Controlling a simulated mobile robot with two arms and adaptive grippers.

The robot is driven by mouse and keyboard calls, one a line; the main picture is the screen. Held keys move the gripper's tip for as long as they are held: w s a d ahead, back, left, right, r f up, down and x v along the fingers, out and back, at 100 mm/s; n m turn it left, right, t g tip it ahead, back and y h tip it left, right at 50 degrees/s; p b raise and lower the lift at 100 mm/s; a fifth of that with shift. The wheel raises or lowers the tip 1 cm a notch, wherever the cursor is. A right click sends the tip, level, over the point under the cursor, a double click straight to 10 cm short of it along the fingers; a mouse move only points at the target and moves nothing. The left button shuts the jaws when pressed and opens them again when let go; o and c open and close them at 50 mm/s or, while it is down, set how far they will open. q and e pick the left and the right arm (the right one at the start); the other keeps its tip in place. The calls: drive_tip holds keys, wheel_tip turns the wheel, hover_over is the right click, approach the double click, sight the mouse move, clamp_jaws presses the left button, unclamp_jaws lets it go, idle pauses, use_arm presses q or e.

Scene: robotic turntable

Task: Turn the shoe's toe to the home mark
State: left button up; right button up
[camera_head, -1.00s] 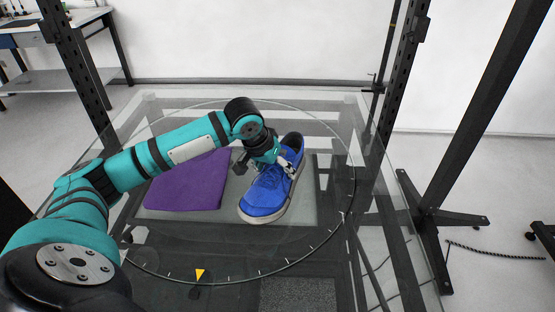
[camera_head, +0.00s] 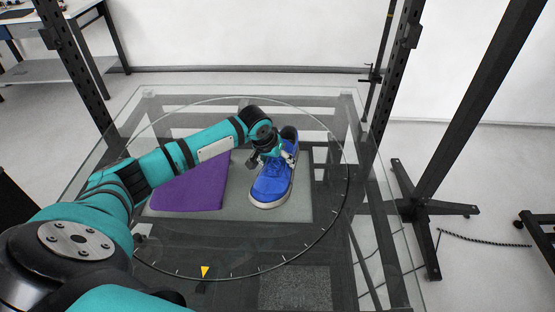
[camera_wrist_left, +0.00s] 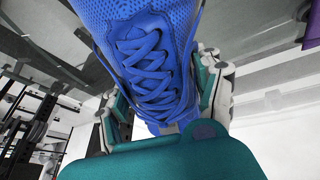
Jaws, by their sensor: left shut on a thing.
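The blue shoe (camera_head: 271,187) stands on the glass turntable (camera_head: 200,238), right of its middle. Its toe points toward the near side, slightly left, and its heel points away. The yellow triangular home mark (camera_head: 205,272) is at the near rim, left of the toe's line. My left gripper (camera_head: 272,156) reaches over from the left and is shut on the shoe at its laced middle, hiding part of it. In the left wrist view the shoe's laces (camera_wrist_left: 146,66) lie between the fingers. My right gripper is not in view.
A purple flat piece (camera_head: 193,188) lies left of the shoe, under my left forearm. Dark frame posts (camera_head: 393,90) stand at both sides. The near part of the glass is clear. A workbench (camera_head: 60,45) is at the back left.

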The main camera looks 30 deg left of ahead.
sight(278, 163)
use_arm(q)
drive_tip(key=shift+w+a+f+p, duration=0.4)
drive_tip(key=shift+w+a, duration=0.15)
drive_tip(key=shift+a, duration=0.05)
drive_tip(key=shift+w+a+f, duration=0.15)
drive_tip(key=shift+a+f, duration=0.05)
drive_tip(key=shift+f, duration=0.1)
drive_tip(key=shift+f+n+y+b, duration=0.15)
drive_tip(key=shift+n+y+b, duration=0.35)
drive_tip(key=shift+n, duration=0.4)
drive_tip(key=shift+n+b, duration=0.65)
drive_tip(key=shift+n, duration=0.05)
drive_tip(key=shift+p, duration=0.35)
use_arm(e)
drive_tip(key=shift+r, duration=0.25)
